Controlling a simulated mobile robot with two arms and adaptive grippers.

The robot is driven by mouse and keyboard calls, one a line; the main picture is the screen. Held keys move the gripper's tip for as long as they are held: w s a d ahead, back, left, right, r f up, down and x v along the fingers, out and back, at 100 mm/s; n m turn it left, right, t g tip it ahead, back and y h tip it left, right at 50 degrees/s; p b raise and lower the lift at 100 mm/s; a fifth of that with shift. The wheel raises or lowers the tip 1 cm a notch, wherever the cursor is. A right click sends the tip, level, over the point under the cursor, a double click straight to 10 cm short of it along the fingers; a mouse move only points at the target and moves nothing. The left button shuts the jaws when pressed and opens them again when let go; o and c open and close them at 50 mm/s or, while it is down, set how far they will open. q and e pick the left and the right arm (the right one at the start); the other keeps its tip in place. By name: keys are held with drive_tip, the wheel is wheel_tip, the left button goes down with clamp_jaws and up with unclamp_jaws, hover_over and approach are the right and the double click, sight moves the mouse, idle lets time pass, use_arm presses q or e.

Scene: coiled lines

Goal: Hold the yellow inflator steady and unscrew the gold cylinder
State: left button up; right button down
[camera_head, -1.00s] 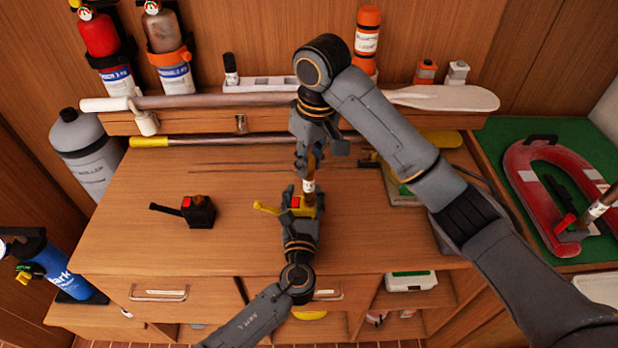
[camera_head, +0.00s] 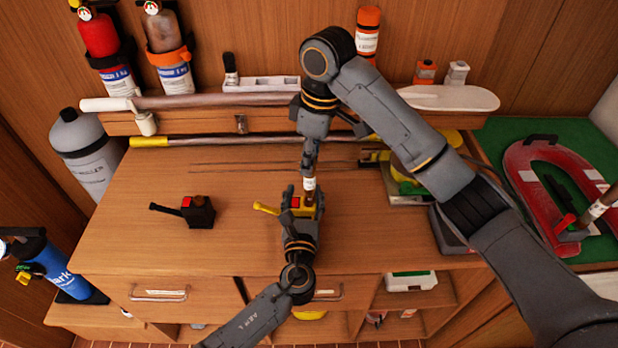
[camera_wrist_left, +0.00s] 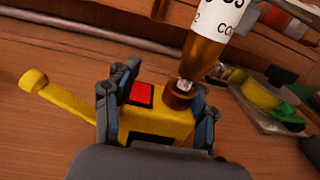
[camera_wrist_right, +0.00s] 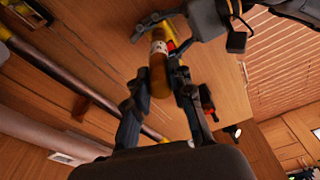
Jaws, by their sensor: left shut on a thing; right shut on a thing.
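The yellow inflator (camera_head: 300,206) has a red square on top and a yellow lever out to the left. My left gripper (camera_wrist_left: 158,115) is shut on its body, a finger on each side, just above the bench. The gold cylinder (camera_head: 309,184), with a white label, stands nearly upright, slightly tilted, over the inflator. In the left wrist view its silver neck tip meets the brown collar (camera_wrist_left: 182,97); I cannot tell whether it is still threaded in. My right gripper (camera_wrist_right: 160,88) is shut on the cylinder's upper end, from above.
Thin rods and a long pole (camera_head: 215,140) lie along the back. A tray (camera_head: 407,190) with yellow and green items is at right. The bench's front left is clear.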

drive_tip(key=shift+r, duration=0.1)
drive_tip(key=shift+r, duration=2.4)
use_arm(q)
drive_tip(key=o, duration=1.4)
drive_tip(key=shift+s, duration=0.1)
drive_tip(key=s, duration=1.1)
drive_tip(key=shift+s+a, duration=0.4)
drive_tip(key=shift+f, duration=0.1)
